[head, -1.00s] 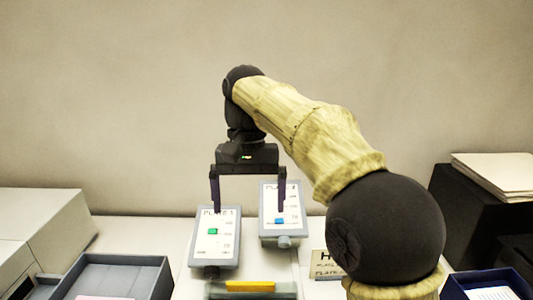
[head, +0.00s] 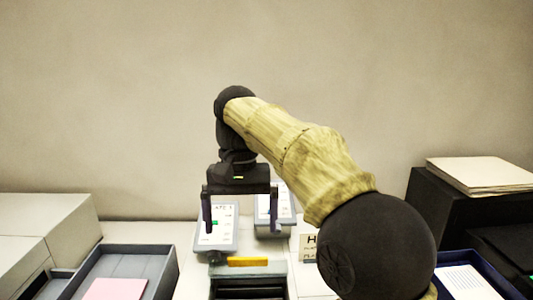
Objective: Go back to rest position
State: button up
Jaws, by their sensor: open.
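My gripper (head: 240,210) hangs from my arm at the middle of the head view, fingers pointing down and spread apart. Nothing shows between its fingers. It is in front of two plate devices. The left plate device (head: 228,238) has a white face with a green block and is partly covered by a finger. The right plate device (head: 275,222) stands beside it, also partly hidden by the gripper. Whether the fingertips touch either device cannot be told.
A dark box with a yellow strip (head: 248,262) sits in front of the devices. A grey tray (head: 165,262) holding a pink sheet (head: 116,289) is at left. A small sign (head: 308,247), a blue tray (head: 437,262) and a black stand with papers (head: 480,174) are at right.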

jog(key=d+f+t, duration=0.2)
jog(key=d+f, duration=0.9)
jog(key=f, duration=0.5)
jog(key=s+d+f+t, duration=0.2)
jog(key=s+d+f, duration=0.7)
jog(key=s+f, duration=0.2)
jog(key=s+b+x, duration=0.2)
jog(key=b+x, duration=0.6)
jog(key=x, duration=0.1)
jog(key=shift+f+m+b, duration=0.2)
jog(key=shift+m+b, duration=0.1)
jog(key=shift+b, duration=0.1)
jog(key=shift+s, duration=0.1)
dwell(0.9)
